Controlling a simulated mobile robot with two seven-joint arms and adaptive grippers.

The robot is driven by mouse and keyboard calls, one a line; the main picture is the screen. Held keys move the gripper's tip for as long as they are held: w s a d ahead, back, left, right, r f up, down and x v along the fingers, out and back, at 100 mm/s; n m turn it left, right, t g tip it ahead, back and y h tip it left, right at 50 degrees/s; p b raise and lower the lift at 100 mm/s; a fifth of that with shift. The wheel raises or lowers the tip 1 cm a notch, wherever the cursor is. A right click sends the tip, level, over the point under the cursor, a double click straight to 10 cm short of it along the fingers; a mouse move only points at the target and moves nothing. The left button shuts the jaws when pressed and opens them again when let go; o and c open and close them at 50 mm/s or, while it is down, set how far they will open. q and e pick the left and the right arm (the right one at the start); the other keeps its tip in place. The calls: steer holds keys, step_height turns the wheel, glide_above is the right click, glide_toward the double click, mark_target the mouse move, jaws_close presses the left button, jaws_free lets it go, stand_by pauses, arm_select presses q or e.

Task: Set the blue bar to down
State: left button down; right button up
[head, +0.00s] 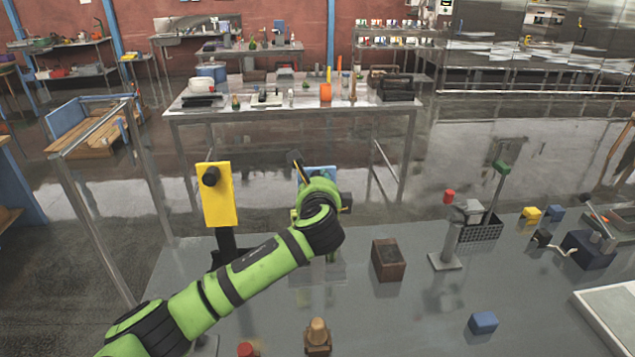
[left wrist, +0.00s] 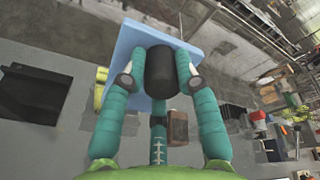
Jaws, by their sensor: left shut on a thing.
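The blue bar shows as a flat blue plate (head: 322,172), mostly hidden behind my left arm in the head view. In the left wrist view, the blue plate (left wrist: 127,42) fills the upper middle, tilted in the picture, with a black knob (left wrist: 160,70) standing out from it. My left gripper (left wrist: 160,84) has a finger on each side of this knob and is shut on it. In the head view, my left gripper (head: 318,190) is mostly hidden by its own wrist. My right gripper is in neither view.
A yellow plate (head: 219,192) with a black knob stands upright left of the blue plate. A brown box (head: 387,260) and a grey stand (head: 449,240) are to the right on the grey table (head: 400,320). A small blue block (head: 483,322) lies nearer the front.

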mark_target(314, 168)
arm_select(q)
steer(key=shift+w+r, duration=0.1)
steer(key=shift+w+a+r+g, duration=0.1)
steer(key=shift+w+g, duration=0.15)
steer(key=shift+g, duration=0.05)
steer(key=shift+w+a+r+g, duration=0.1)
steer(key=shift+w+a+g, duration=0.1)
steer(key=shift+w+g, duration=0.7)
steer(key=shift+w+a+f+g+h, duration=0.15)
steer(key=shift+w+f+g+h, duration=0.05)
steer(key=shift+w+g, duration=0.65)
steer(key=shift+w+a+f+g+h, duration=0.2)
steer(key=shift+w+g, duration=0.45)
steer(key=shift+w, duration=0.25)
steer(key=shift+r, duration=0.1)
steer(key=c, duration=1)
jaws_free()
steer(key=shift+o, duration=0.2)
steer(key=shift+s, duration=0.1)
